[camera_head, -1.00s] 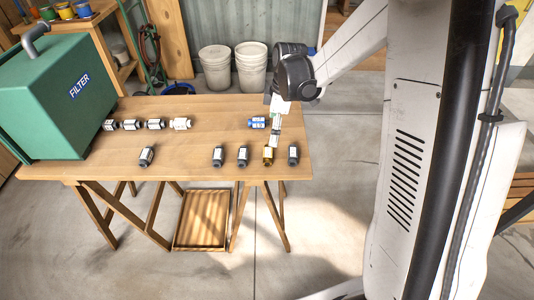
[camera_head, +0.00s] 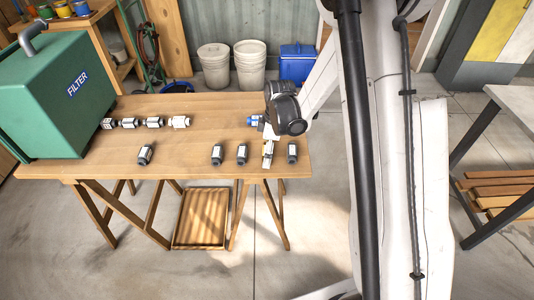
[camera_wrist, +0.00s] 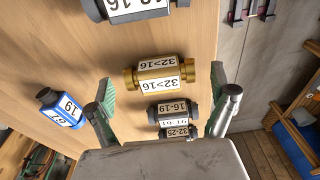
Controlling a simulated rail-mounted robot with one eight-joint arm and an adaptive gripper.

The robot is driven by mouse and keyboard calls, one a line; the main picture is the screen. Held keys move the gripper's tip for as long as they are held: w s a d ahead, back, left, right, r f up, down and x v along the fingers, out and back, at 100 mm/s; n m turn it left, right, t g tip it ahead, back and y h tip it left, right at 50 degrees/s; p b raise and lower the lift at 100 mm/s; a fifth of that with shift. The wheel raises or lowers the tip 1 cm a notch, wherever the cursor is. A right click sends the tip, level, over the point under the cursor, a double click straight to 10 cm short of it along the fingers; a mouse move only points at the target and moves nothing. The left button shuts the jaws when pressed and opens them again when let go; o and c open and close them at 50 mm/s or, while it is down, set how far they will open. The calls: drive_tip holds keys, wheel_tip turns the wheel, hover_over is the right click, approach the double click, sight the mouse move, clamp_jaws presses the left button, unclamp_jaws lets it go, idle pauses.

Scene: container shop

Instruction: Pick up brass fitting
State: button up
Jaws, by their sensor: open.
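The brass fitting (camera_wrist: 158,74), with white labels reading 32>16, lies on the wooden table (camera_head: 190,145) near its front right edge. In the head view it is mostly hidden by my gripper (camera_head: 268,148), with a bit of brass (camera_head: 266,163) showing below. In the wrist view my gripper (camera_wrist: 162,82) is open, one green-padded finger off each end of the fitting. The fitting lies in line with the gap between the fingers. I cannot tell whether the tips reach down beside it.
A dark fitting (camera_head: 292,153) lies just right, and others (camera_head: 242,154) (camera_head: 217,155) lie left in the front row. A blue fitting (camera_head: 254,120) lies behind, beside my wrist. More fittings (camera_head: 154,122) lie by the green FILTER box (camera_head: 62,95). The table middle is clear.

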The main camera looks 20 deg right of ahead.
drive_tip(key=shift+f, duration=0.3)
drive_tip(key=c, duration=1.3)
drive_tip(key=shift+r, duration=0.1)
